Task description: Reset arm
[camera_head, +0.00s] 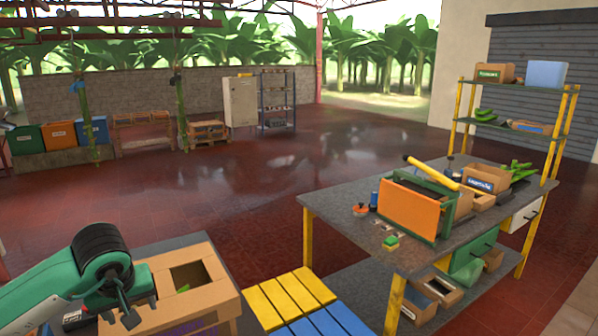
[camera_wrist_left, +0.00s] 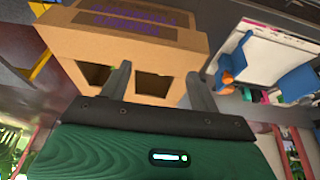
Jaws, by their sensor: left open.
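My left arm comes in from the lower left of the head view, green and white with a black ribbed wrist. My right gripper is in neither view.
The box stands on a grey table (camera_head: 168,246). A yellow and blue slatted stand (camera_head: 290,297) is beside it. A cluttered workbench (camera_head: 340,205) is at right. Green stems hang at the back left, one (camera_head: 182,115) near wooden crates. The red floor (camera_head: 240,190) between is clear.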

